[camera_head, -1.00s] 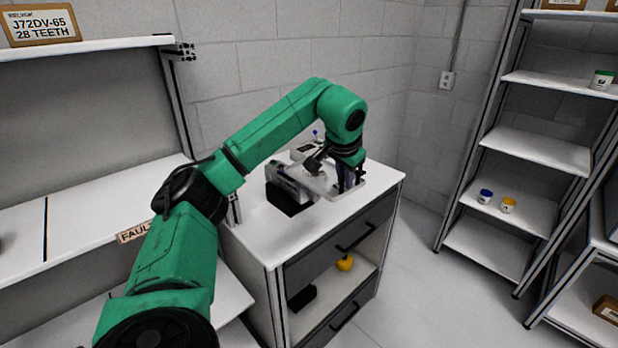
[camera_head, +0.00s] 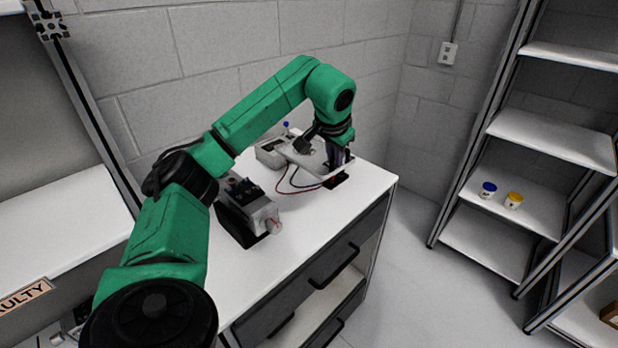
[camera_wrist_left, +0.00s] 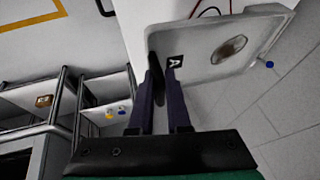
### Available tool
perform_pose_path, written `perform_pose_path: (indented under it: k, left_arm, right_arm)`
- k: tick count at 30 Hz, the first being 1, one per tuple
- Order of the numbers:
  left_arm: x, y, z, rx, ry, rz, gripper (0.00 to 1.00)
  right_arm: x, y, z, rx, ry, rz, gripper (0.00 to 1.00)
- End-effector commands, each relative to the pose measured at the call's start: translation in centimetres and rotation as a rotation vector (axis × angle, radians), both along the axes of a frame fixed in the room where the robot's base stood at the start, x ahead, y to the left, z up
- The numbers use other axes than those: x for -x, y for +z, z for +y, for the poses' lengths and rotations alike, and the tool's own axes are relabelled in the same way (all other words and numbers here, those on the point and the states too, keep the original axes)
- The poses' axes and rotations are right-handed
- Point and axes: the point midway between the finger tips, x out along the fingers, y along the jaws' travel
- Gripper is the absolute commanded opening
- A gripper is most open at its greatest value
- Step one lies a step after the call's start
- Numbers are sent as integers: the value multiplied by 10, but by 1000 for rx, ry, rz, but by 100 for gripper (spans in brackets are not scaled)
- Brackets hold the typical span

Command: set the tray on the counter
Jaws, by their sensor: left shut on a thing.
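My left gripper (camera_head: 338,160) is shut on the rim of a pale grey tray (camera_head: 308,160) and holds it over the back part of the white counter (camera_head: 325,222). Whether the tray touches anything below is hard to tell. In the left wrist view the gripper fingers (camera_wrist_left: 163,65) pinch the tray wall beside a small black marker with a white letter. The tray (camera_wrist_left: 215,62) there holds a round brownish metal part (camera_wrist_left: 229,49). My right gripper is not in view.
A grey-and-black motor device (camera_head: 250,210) stands on the counter's left side. A meter-like box (camera_head: 270,153), red and dark wires (camera_head: 290,182) and a small black-red block (camera_head: 336,181) are near the tray. The counter's front right is clear. Shelves (camera_head: 520,205) stand right.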

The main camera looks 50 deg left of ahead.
Motion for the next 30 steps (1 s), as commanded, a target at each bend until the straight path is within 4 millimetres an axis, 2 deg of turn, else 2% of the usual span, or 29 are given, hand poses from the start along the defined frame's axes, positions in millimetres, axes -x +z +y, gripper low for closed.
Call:
perform_pose_path:
  k: [1, 4, 9, 19, 26, 27, 28, 30]
  left_arm:
    - [1, -31, -1, 2, -2, 7, 0]
    - [2, -63, -1, 1, -1, 6, 0]
    - [2, -106, 0, -1, 0, 5, 0]
    - [2, -161, -1, 1, 0, 1, 0]
    - [1, -165, -1, 0, 0, -2, 0]
    - [2, -165, -1, 0, 0, -1, 31]
    - [2, -165, -1, 0, 0, 0, 42]
    - [2, -165, -1, 0, 0, 0, 45]
  right_arm:
    - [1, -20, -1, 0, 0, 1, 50]
    - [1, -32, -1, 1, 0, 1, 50]
    - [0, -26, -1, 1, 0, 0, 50]
    - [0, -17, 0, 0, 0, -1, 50]
    - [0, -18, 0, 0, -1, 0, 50]
    - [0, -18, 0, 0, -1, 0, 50]
    - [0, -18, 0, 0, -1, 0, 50]
    - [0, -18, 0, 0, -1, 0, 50]
